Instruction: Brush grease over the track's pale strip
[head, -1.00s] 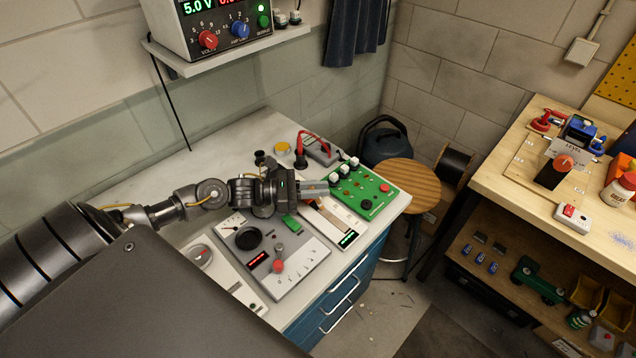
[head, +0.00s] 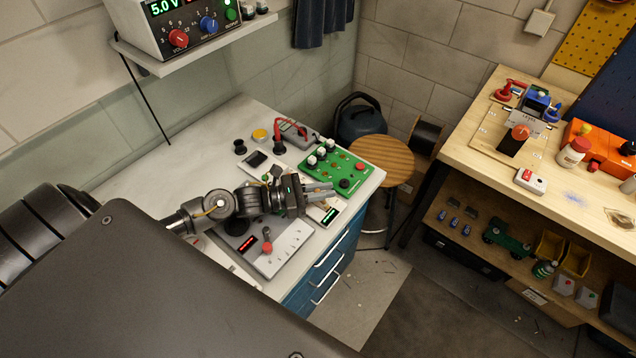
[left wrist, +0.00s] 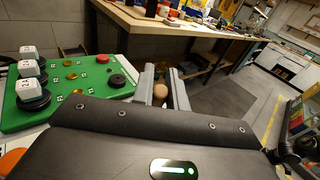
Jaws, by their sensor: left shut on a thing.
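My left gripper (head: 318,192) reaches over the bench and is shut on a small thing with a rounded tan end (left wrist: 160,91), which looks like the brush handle. The bristles are hidden. The gripper is over a whitish instrument with a green lit display (head: 331,214), which seems to be the track. My gripper and wrist cover much of it, so the pale strip and any grease on it cannot be made out. Whether the brush touches it cannot be seen. In the left wrist view my gripper (left wrist: 163,85) points outward over the bench's front side. My right gripper is not in view.
A green board with knobs (head: 345,168) lies just behind my gripper. A grey panel with a red knob (head: 278,245) lies nearer. A round wooden stool (head: 383,160) stands beyond the bench edge. A workbench (head: 470,148) with loose items is at the right.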

